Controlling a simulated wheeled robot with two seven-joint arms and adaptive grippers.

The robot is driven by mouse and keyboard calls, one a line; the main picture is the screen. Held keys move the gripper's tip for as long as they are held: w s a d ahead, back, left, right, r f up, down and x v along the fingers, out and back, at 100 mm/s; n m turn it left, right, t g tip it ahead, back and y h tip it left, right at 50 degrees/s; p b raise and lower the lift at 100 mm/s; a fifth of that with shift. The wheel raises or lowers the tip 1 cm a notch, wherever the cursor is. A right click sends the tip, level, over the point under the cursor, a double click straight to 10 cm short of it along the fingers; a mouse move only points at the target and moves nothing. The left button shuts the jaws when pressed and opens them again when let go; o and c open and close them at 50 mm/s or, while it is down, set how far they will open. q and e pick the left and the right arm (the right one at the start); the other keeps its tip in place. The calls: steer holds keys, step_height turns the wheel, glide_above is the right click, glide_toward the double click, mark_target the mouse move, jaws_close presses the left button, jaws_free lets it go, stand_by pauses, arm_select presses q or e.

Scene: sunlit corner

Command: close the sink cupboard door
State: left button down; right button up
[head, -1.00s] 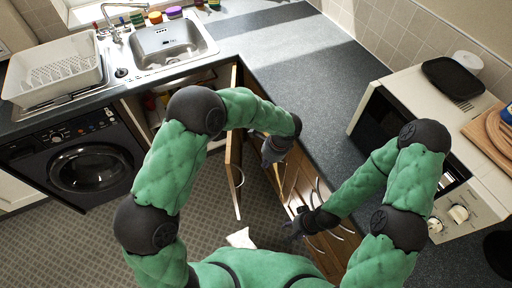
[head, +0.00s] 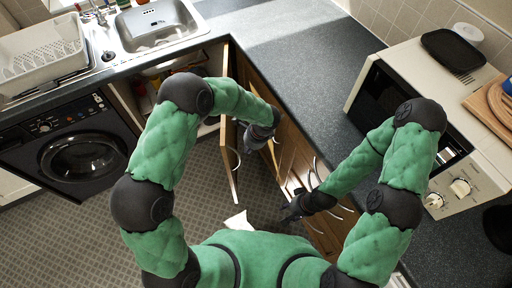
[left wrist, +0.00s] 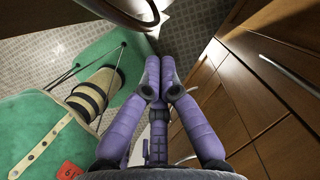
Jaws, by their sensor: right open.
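The sink cupboard door (head: 228,160) stands open in the head view, seen nearly edge-on, with a curved metal handle near its free edge. The cupboard's opening (head: 205,88) under the sink shows shelves and items, partly hidden by my left arm. My left gripper (head: 270,150) points down on the right of the door, between it and the drawer fronts. In the left wrist view its purple fingers (left wrist: 158,72) meet at the tips with nothing visible between them. My right gripper (head: 286,212) is open and empty by the drawer handles.
Brown drawer fronts (left wrist: 245,90) with bar handles stand close on the right of my left gripper. The washing machine (head: 85,155) is at the left. A microwave (head: 400,110) stands on the counter (head: 285,65). Tiled floor (head: 185,215) is clear left of the door.

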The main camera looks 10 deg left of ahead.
arm_select(q)
steer(key=shift+a+f, duration=0.15)
steer(key=shift+a, duration=0.45)
arm_select(e)
steer(key=shift+f, duration=0.1)
